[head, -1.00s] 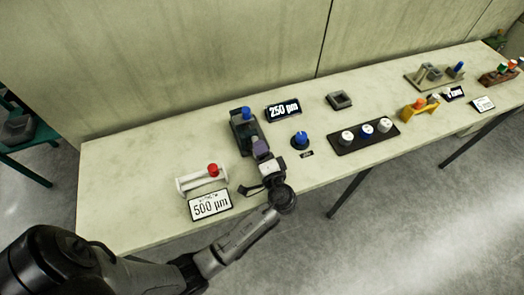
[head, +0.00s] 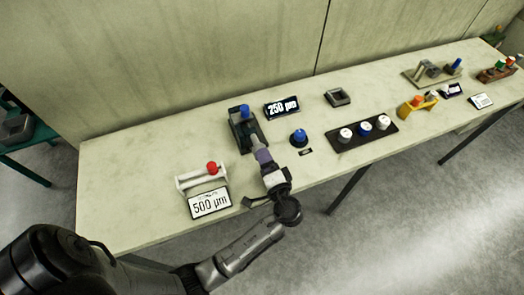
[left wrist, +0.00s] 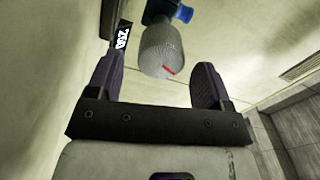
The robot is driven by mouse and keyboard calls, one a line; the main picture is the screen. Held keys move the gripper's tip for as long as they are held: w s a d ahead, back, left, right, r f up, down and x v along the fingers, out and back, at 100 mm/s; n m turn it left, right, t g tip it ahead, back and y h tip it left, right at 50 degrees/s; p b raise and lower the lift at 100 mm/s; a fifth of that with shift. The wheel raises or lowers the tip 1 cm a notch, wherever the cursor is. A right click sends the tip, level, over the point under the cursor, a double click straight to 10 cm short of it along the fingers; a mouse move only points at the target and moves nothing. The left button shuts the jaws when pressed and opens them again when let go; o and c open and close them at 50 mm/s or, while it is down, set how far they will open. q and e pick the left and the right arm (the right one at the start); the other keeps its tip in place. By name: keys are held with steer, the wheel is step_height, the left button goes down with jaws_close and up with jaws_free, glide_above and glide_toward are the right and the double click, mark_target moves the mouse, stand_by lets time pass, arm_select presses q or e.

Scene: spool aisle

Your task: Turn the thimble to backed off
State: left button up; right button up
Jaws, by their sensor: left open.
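The thimble (left wrist: 161,50) is a grey knurled cylinder with a red mark near its lower edge in the left wrist view. It belongs to a dark holder (head: 239,133) with a blue knob (head: 244,111), which stands on the bench in the head view. The blue knob also shows in the left wrist view (left wrist: 184,13). My left gripper (head: 263,156) is open, with purple fingers. In the left wrist view (left wrist: 160,85) the thimble lies ahead, between the lines of the two fingers, with clear gaps on both sides. My right gripper is not in view.
A white stand with a red knob (head: 212,168) and a "500 µm" sign (head: 209,203) are to the left. A blue dial (head: 299,137) and a black strip of knobs (head: 381,132) are to the right.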

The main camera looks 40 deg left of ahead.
arm_select(q)
steer(key=shift+v, duration=1.55)
